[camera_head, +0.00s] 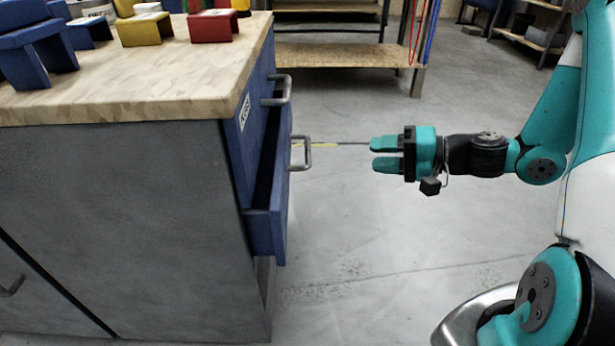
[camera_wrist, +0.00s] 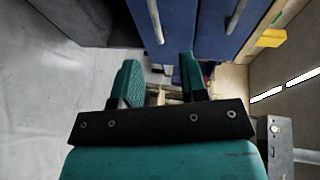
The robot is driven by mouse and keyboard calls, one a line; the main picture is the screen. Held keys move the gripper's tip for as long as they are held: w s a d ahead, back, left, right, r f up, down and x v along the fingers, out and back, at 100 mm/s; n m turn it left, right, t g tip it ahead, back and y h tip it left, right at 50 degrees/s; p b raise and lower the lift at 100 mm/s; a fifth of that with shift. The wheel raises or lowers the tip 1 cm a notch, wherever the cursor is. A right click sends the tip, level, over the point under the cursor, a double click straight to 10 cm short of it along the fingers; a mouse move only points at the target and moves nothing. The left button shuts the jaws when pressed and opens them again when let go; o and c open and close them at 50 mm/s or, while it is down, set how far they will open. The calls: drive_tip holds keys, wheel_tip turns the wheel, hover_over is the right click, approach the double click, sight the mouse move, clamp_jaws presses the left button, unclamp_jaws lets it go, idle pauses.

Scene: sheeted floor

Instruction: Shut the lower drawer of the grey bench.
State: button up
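The grey bench (camera_head: 110,200) stands at the left in the head view, with blue drawers on its right side. The lower drawer (camera_head: 265,230) is pulled partly out, with a dark gap behind its front. Its grey bar handle (camera_head: 303,155) sticks out to the right. The upper drawer (camera_head: 255,100) has its own handle (camera_head: 278,90) and looks shut. My gripper (camera_head: 373,154) is to the right of the lower handle, apart from it, pointing at it. Its teal fingers are spread and empty, also in the wrist view (camera_wrist: 160,70), where the lower handle (camera_wrist: 155,20) shows ahead.
The wooden bench top (camera_head: 150,85) holds a blue block (camera_head: 30,45), a yellow block (camera_head: 145,28) and a red block (camera_head: 213,26). A wooden shelf (camera_head: 335,55) stands behind. The floor (camera_head: 400,240) between my arm and the drawers is clear.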

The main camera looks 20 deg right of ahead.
drive_tip(key=d+f+m+t, duration=0.1)
drive_tip(key=d+f, duration=0.1)
drive_tip(key=b, duration=0.6)
approach(308, 149)
drive_tip(key=x, duration=1)
drive_tip(key=shift+f, duration=0.35)
